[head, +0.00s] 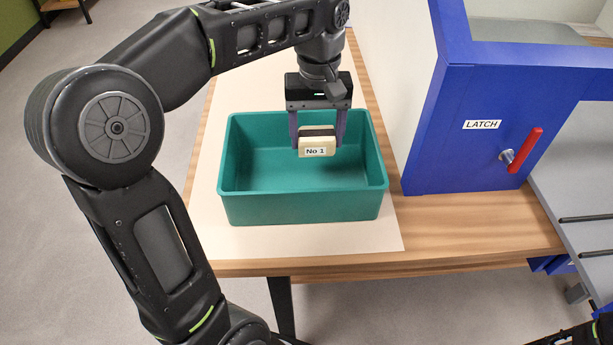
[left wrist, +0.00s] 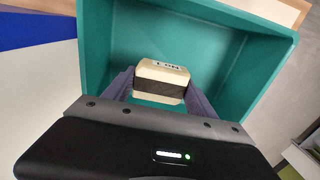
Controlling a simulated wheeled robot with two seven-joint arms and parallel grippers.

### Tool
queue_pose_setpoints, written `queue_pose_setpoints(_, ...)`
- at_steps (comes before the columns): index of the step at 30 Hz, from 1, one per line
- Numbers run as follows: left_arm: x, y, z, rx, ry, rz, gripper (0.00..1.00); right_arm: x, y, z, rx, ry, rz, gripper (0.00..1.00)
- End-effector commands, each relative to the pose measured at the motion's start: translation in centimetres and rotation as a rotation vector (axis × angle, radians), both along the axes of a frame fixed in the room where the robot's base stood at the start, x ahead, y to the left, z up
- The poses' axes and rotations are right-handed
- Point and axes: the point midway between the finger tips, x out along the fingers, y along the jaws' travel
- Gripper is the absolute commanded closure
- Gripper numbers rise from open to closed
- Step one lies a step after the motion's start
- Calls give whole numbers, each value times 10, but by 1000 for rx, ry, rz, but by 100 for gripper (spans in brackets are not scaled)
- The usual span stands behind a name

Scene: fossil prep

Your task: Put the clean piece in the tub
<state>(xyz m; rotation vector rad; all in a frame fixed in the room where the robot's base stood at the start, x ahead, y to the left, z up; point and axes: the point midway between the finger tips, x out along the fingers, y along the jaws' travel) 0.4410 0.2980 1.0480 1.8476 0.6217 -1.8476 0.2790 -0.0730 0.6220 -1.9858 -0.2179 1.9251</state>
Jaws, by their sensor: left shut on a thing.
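The clean piece is a cream block with a dark band and a label "No 1" (head: 317,148). My left gripper (head: 318,140) is shut on it and holds it over the teal tub (head: 300,208), within the rim as seen from the head. The left wrist view also shows the block (left wrist: 160,80) between the two purple-grey fingers, with the tub (left wrist: 270,45) around and behind it. The tub is open at the top and its visible floor is bare. I cannot tell how high the block is above the floor.
The tub stands on a pale mat (head: 375,238) on a wooden table (head: 440,242). Right of it stands a blue cabinet (head: 450,130) with a "LATCH" label and a red handle (head: 525,150). Grey shelving or a surface with dark bars (head: 585,219) lies at the far right.

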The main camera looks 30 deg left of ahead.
Motion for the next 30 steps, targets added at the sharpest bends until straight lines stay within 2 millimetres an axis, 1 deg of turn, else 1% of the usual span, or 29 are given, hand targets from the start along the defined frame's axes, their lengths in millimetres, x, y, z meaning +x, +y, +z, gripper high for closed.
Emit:
queue_pose_setpoints(1, 0, 0, -12, 0, 1, 0, 92, 0, 0, -10, 0, 0, 0, 100)
queue_pose_setpoints(3, 0, 0, -26, 0, 1, 0, 92, 0, 0, -19, 0, -1, 0, 100)
queue_pose_setpoints(4, 0, 0, -29, 0, 1, 0, 92, 0, 0, -19, -1, 0, -1, 100)
queue_pose_setpoints(5, -1, 0, -31, 1, 4, 0, 92, 0, 0, -14, -1, 0, -1, 100)
queue_pose_setpoints(9, 0, 0, -52, 1, 2, 0, 92, 0, 0, -13, 0, -1, 0, 100)
queue_pose_setpoints(12, 0, 0, -57, 1, 0, 0, 92, 0, 0, -12, 0, -1, 0, 100)
queue_pose_setpoints(19, 0, 0, -57, 1, -1, 0, 92, 0, 0, -13, 0, -1, 0, 100)
queue_pose_setpoints(21, 0, 0, -60, 1, 1, 0, 92, 0, 0, -12, 0, -1, 0, 100)
queue_pose_setpoints(23, 0, 0, -66, 0, 1, 0, 92, 0, 0, -12, 0, -1, 0, 100)
queue_pose_setpoints(27, -1, 0, -86, 0, 4, 0, 92, 0, 0, -11, 0, -1, 0, 100)
queue_pose_setpoints(30, 0, 0, -94, 0, 0, 1, 92, 0, 0, -11, 0, -1, 0, 100)
